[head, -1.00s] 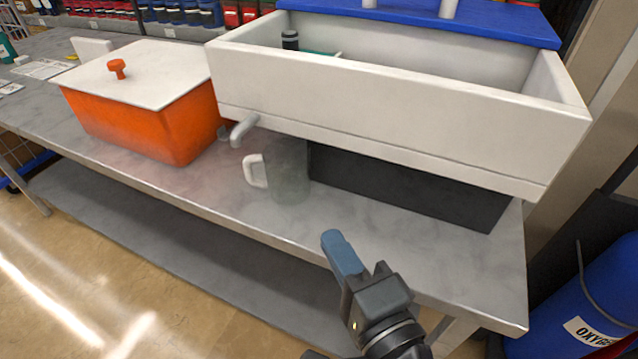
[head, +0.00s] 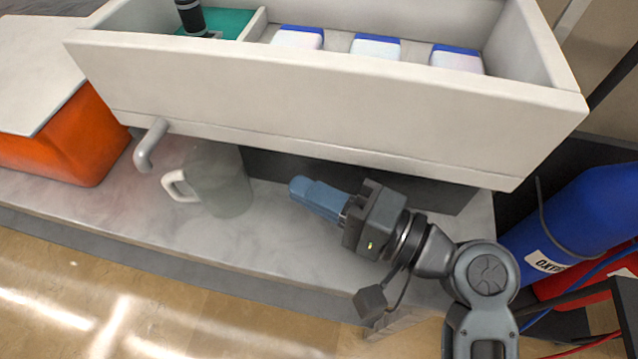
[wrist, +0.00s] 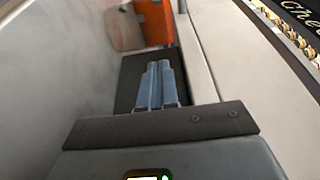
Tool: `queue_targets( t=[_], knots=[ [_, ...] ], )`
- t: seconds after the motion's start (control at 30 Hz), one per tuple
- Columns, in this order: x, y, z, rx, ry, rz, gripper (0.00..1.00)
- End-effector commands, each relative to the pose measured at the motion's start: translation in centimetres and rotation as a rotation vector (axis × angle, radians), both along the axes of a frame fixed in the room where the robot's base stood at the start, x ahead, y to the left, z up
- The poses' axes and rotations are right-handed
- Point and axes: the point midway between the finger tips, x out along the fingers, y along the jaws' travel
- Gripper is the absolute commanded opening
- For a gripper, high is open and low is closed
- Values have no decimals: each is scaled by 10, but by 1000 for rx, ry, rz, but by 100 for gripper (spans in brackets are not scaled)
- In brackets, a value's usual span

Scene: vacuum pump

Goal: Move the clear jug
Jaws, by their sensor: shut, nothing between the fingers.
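The clear jug (head: 222,182) stands upright on the grey bench top (head: 285,247), below the front of the white trough. It is see-through with a white handle on its left side. My gripper (head: 297,187) is to the right of the jug, apart from it, with its blue fingers pointing left toward it. The fingers are together and empty. In the wrist view my gripper (wrist: 155,68) shows its two blue fingers side by side. I cannot make out the jug clearly in that view.
The white trough (head: 300,100) overhangs the bench; a grey spout (head: 150,145) juts out up and left of the jug. A dark block (head: 290,170) sits under the trough. An orange box (head: 65,140) is at left. Blue (head: 575,215) and red cylinders stand at right.

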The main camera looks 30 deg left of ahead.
Motion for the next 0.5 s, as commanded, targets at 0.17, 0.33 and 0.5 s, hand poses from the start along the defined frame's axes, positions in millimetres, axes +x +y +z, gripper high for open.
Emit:
queue_targets(
  t=[0.17,0.33,0.5],
  knots=[
    [1,33,2,0,1,2,0],
    [3,54,1,-1,1,1,0],
    [3,63,0,-1,1,-1,0]
  ],
)
